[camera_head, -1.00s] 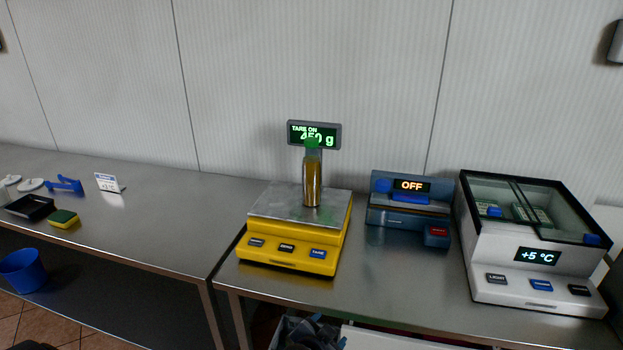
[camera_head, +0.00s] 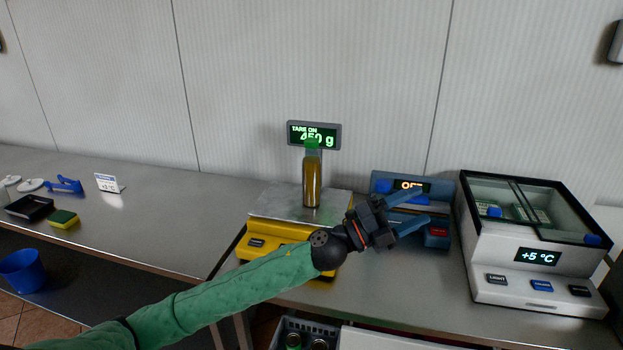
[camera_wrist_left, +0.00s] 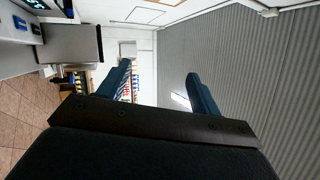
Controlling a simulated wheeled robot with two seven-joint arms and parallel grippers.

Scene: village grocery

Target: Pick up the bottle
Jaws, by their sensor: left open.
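The bottle (camera_head: 312,182) is amber with a green cap and stands upright on the steel plate of the yellow scale (camera_head: 258,243). The scale's display (camera_head: 314,134) behind it reads 450 g. My left gripper (camera_head: 408,212) is open and empty, to the right of the bottle and in front of the blue device. Its fingers point to the right, away from the bottle. In the left wrist view my left gripper (camera_wrist_left: 160,88) shows two spread fingers with nothing between them, and the bottle is not seen there. My right gripper is in neither view.
A blue device (camera_head: 385,185) with a lit display stands right of the scale. A white glass-topped cooler (camera_head: 540,275) showing +5 °C is farther right. A sponge (camera_head: 63,219), black tray (camera_head: 30,207) and price card (camera_head: 108,183) lie on the left counter. Bare steel separates them from the scale.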

